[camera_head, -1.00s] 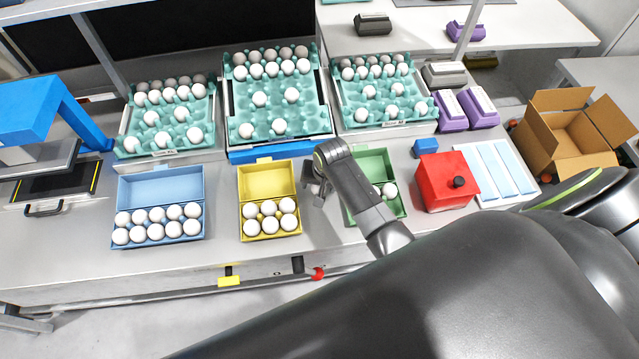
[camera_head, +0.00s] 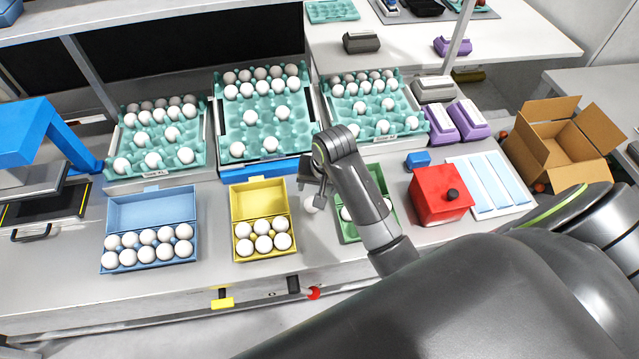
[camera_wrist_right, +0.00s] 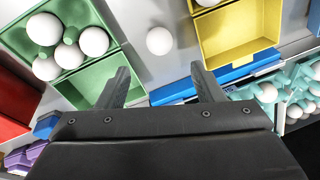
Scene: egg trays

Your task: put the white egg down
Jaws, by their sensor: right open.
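A white egg (camera_head: 313,204) rests on the bare table between the yellow carton (camera_head: 253,192) and the green carton (camera_head: 374,178). In the right wrist view the egg (camera_wrist_right: 160,41) lies beyond my fingertips, apart from both of them. My right gripper (camera_head: 313,190) is open and empty just above and behind the egg; its two spread fingers show in the wrist view (camera_wrist_right: 160,82). The green carton holds several white eggs, partly hidden behind my right arm in the head view. My left gripper is out of view.
A blue carton (camera_head: 150,207) and the yellow carton hold white eggs at the left. Teal egg trays (camera_head: 265,133) stand behind. A red box (camera_head: 437,195) with a black knob is right of the green carton. Bare table lies around the egg.

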